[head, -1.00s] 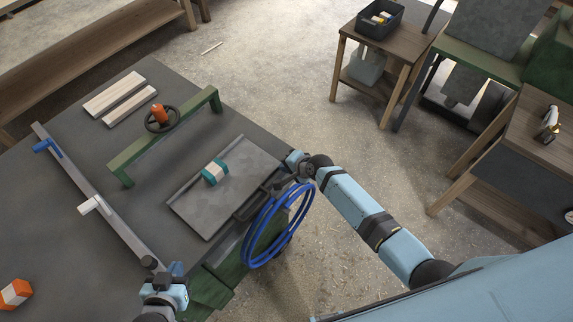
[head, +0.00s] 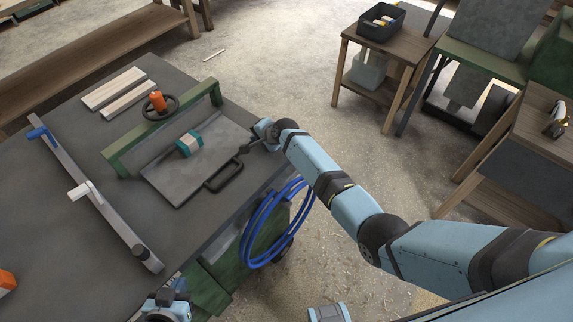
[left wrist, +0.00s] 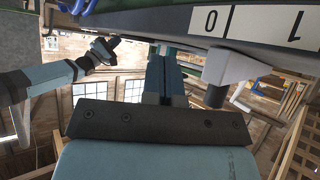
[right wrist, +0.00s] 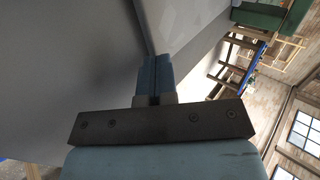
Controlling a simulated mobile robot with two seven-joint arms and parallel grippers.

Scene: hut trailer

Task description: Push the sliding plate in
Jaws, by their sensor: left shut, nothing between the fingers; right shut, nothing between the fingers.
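The grey sliding plate (head: 178,184) lies flat on the dark table, its far edge close to the green bridge frame (head: 165,126). A black handle (head: 224,177) is on its near edge. A teal and white block (head: 189,144) sits on the plate. My right gripper (head: 244,149) is shut and empty at the plate's right near edge, by the handle; I cannot tell if it touches. Its shut fingers show against a grey surface in the right wrist view (right wrist: 155,78). My left gripper (head: 176,287) is shut and empty near the table's front edge; its fingers show in the left wrist view (left wrist: 165,80).
A grey rail (head: 98,205) with blue and white clamps lies left of the plate. Two pale boards (head: 118,92) lie behind. A blue hose coil (head: 270,225) hangs at the table's side.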

